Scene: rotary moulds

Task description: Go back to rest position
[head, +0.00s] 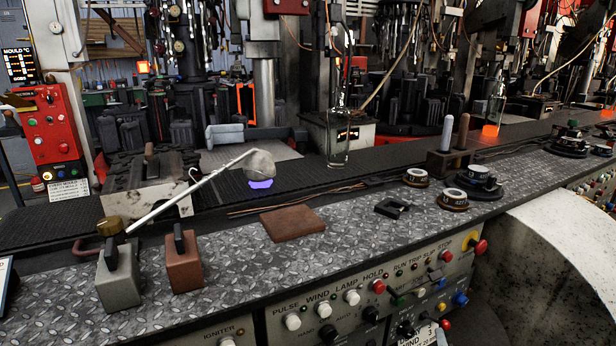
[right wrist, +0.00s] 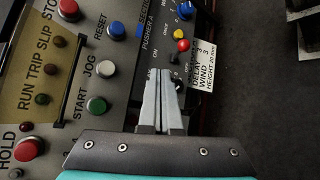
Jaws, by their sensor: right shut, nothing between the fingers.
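My right gripper (right wrist: 159,100) is shut and empty in the right wrist view, its two grey fingers side by side. Its tips are over the control panel (right wrist: 75,90), by a small dark switch marked ON and OFF; I cannot tell whether they touch it. In the head view only a pale sliver of the right gripper (head: 440,336) seems to show at the bottom edge, in front of the panel (head: 300,300). My left gripper is in neither view.
A tread-plate bench (head: 340,230) runs above the panel. It bears a grey block (head: 118,280), a brown block (head: 184,268), a brown plate (head: 292,223) and round dials (head: 453,198). A long rod (head: 190,192) slants up to a greyish lump (head: 260,164). Glass bottles (head: 338,135) stand behind.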

